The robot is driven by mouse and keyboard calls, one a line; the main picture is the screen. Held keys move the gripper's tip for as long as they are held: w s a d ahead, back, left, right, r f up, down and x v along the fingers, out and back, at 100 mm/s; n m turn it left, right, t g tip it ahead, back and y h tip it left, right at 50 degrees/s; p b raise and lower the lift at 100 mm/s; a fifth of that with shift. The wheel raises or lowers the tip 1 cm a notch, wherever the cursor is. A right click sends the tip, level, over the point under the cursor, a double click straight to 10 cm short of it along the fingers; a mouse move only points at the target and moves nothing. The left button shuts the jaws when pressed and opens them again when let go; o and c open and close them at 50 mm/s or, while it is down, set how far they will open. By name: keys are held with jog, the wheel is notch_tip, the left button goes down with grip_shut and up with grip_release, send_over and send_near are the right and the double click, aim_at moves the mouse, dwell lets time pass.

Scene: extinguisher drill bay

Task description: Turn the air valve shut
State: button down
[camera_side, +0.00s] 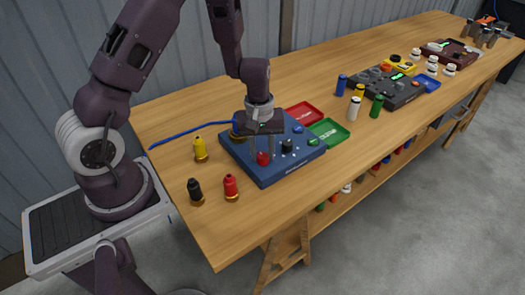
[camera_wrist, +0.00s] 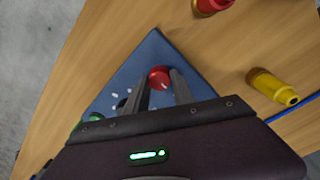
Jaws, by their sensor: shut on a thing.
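The blue valve box (camera_side: 240,155) stands on the wooden bench under my gripper. It carries a red knob (camera_side: 263,159), a black knob (camera_side: 287,146) and a blue knob (camera_side: 298,129). No label is legible, so I cannot tell which is the air valve. My gripper (camera_side: 263,156) points down over the box with its fingers on either side of the red knob. In the wrist view, the red knob (camera_wrist: 160,78) sits between the fingertips of my gripper (camera_wrist: 161,76), shut on it. The fingers and wrist hide part of the box top.
A yellow bottle (camera_side: 200,149), a black bottle (camera_side: 195,191) and a red bottle (camera_side: 231,187) stand left of the box. A blue hose (camera_side: 185,134) runs along the bench behind. Red (camera_side: 304,113) and green (camera_side: 330,131) trays lie to the right. The front bench corner is clear.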

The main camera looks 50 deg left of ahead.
aim_at(261, 155)
jog(key=c, duration=1.1)
grip_release()
jog(key=shift+r, duration=0.1)
notch_tip(261, 155, up, 7)
jog(key=shift+s, duration=0.1)
